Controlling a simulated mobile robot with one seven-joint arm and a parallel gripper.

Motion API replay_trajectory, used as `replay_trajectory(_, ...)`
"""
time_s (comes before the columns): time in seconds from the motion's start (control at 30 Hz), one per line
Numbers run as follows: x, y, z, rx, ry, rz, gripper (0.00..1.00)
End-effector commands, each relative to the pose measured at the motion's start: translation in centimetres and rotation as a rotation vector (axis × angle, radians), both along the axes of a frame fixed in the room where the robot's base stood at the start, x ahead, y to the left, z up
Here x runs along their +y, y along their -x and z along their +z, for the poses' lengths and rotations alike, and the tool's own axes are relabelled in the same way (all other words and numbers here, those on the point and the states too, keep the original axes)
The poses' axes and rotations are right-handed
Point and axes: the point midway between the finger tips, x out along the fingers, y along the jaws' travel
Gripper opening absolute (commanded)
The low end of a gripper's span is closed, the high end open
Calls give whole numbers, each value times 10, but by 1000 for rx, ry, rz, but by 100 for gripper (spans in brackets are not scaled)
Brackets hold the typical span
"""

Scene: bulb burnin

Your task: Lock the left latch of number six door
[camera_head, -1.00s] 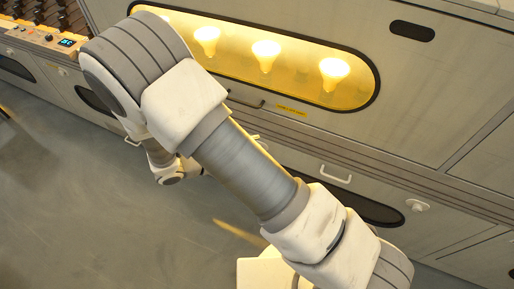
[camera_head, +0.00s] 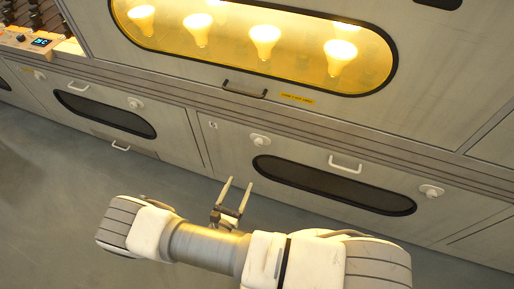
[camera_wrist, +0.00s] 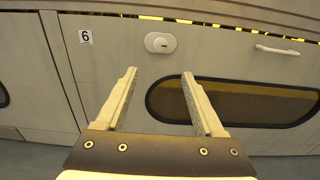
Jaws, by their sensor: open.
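The number six door (camera_head: 230,150) is a grey lower door with a dark oval window (camera_head: 335,186). Its left latch (camera_head: 260,140) is a white oval knob near the door's upper left. In the wrist view the left latch (camera_wrist: 160,43) lies beyond my fingertips, a little right of the "6" label (camera_wrist: 85,37). A small dark slot on it looks roughly horizontal. The right latch (camera_head: 431,191) is at the door's far upper right. My gripper (camera_head: 236,182) is open and empty, in front of the door, below and left of the left latch, apart from it.
A white handle (camera_head: 345,163) sticks out between the two latches. Above is a lit upper door with glowing bulbs (camera_head: 264,38) and a dark handle (camera_head: 244,90). Another lower door with a dark window (camera_head: 105,115) is at left. The floor (camera_head: 60,200) at left is clear.

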Motion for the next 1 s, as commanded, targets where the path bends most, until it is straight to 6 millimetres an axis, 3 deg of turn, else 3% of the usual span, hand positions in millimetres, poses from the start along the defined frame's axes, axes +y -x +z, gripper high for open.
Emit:
replay_trajectory(0.6,-45,-120,-1,-2,-2,-7,70)
replay_trajectory(0.8,-54,-145,0,-1,-2,-6,70)
replay_trajectory(1.0,-56,-153,1,0,0,-4,70)
